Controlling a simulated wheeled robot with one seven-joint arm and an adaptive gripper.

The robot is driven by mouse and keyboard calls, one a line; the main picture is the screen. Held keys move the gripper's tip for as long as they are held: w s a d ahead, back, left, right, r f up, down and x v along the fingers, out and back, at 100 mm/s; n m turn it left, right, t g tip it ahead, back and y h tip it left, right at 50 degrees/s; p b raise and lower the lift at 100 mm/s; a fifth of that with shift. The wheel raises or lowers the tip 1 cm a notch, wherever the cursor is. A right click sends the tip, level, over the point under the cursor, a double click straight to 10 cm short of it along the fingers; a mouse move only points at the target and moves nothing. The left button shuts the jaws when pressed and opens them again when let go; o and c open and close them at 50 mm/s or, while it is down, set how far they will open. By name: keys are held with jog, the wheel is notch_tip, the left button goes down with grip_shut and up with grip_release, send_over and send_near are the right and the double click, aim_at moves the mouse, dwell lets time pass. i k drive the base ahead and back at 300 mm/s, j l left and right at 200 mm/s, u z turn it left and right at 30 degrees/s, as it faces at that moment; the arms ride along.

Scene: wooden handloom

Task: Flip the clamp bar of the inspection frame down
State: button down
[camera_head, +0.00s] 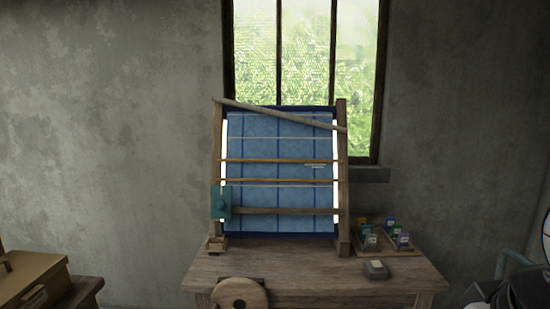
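The inspection frame (342,190) stands upright on a wooden table, with a blue gridded cloth (278,155) stretched inside it. A wooden bar (280,114), which looks like the clamp bar, slants across the top of the frame. Its left end is higher, near the left post top, and its right end is lower, at the right post. Thinner horizontal rods and a lower wooden bar (285,211) cross the cloth. A teal block (221,202) sits on the left post. My gripper is not in view.
The wooden table (310,275) carries a small rack of coloured pieces (385,238) and a grey block (376,269) at right. A round wooden disc (240,294) is at its front. A brown box (32,277) stands far left. Dark and pale machine-like parts fill the lower right corner.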

aim_at(222, 101)
jog(key=i+j, duration=0.85)
jog(key=j, duration=0.25)
jog(key=i+j, duration=0.9)
jog(key=j, duration=0.15)
jog(key=z, duration=0.05)
